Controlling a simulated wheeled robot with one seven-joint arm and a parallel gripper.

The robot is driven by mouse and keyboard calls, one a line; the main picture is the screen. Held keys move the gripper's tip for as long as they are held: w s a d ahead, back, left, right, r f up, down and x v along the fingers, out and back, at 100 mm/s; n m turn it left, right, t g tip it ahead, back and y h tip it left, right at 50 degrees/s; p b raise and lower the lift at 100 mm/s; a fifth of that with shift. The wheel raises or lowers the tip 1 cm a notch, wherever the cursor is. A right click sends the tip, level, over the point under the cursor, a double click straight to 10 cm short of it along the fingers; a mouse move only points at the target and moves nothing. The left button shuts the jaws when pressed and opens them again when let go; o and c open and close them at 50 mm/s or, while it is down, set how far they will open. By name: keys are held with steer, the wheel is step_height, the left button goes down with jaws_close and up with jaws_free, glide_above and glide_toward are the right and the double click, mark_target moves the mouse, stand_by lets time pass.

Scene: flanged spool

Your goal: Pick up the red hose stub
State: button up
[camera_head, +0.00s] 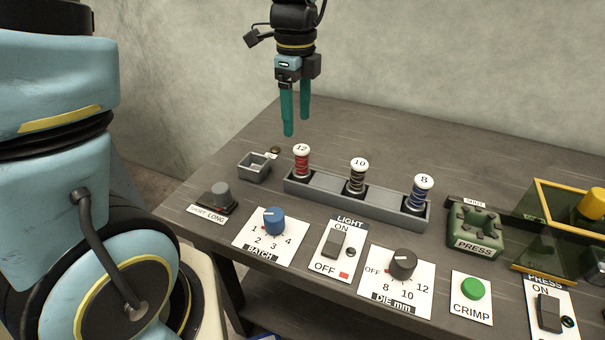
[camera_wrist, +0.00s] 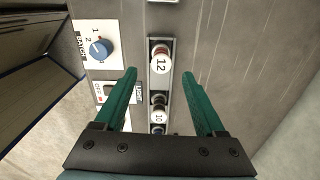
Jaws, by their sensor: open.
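The red hose stub (camera_head: 302,165) is a small upright spool with a red body and a white top flange marked 12. It stands in the left end of a grey rack (camera_head: 329,194). In the wrist view, my gripper (camera_wrist: 159,72) spans the rack.
A dark spool marked 10 (camera_head: 357,178) and a blue one marked 8 (camera_head: 421,194) stand in the same rack. A small grey open box (camera_head: 254,168) is to the left. Knob and switch panels line the front; a green press (camera_head: 474,232) is at right. The table behind is clear.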

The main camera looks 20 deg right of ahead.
mark_target(302, 148)
steer(key=shift+s+d+f+m, duration=0.1)
steer(key=shift+s+d+m, duration=0.15)
steer(key=shift+d+m, duration=0.25)
steer(key=shift+f, duration=0.4)
step_height(302, 148, down, 10)
steer(key=shift+a+r+p, duration=0.1)
steer(key=shift+p, duration=0.95)
steer(key=shift+c, duration=0.4)
jaws_close()
